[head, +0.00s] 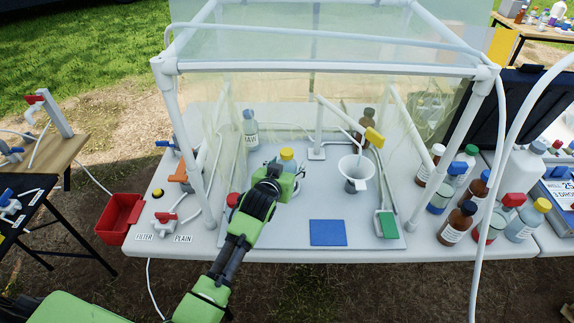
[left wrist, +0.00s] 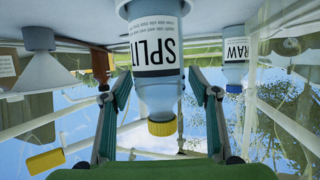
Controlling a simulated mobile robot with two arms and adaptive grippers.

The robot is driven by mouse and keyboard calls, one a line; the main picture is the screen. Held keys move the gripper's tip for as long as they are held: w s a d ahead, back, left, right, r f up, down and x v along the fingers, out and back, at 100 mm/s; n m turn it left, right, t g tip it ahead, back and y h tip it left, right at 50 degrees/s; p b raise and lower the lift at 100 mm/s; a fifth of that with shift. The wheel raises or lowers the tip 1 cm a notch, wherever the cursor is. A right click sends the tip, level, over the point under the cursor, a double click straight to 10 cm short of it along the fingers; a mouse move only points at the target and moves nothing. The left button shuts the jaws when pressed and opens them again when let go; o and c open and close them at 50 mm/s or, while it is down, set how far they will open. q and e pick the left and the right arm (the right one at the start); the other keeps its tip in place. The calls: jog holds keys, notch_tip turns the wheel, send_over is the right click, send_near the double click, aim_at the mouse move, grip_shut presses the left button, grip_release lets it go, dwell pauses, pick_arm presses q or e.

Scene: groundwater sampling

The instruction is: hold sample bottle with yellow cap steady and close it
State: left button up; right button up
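The sample bottle with the yellow cap is clear, with a white label reading SPLIT. In the left wrist view, which is upside down, the bottle (left wrist: 160,92) is between the two fingers of my left gripper (left wrist: 160,84). The yellow cap (left wrist: 162,127) sits on its neck; how tight it is cannot be told. In the head view the yellow cap (head: 287,153) shows just beyond my left gripper (head: 278,180), which hides most of the bottle. The fingers are spread on both sides of the bottle, with narrow gaps visible. My right gripper is not in view.
A frame with clear sheeting surrounds the white table (head: 280,248). A RAW bottle (head: 250,130) stands behind left, a funnel (head: 355,170) to the right. A blue pad (head: 328,232) lies in front, and a red cap (head: 232,199) is left of my arm. Several bottles crowd the right side.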

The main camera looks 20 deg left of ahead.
pick_arm(q)
jog(key=shift+r, duration=0.15)
jog(key=v, duration=1.2)
dwell(0.5)
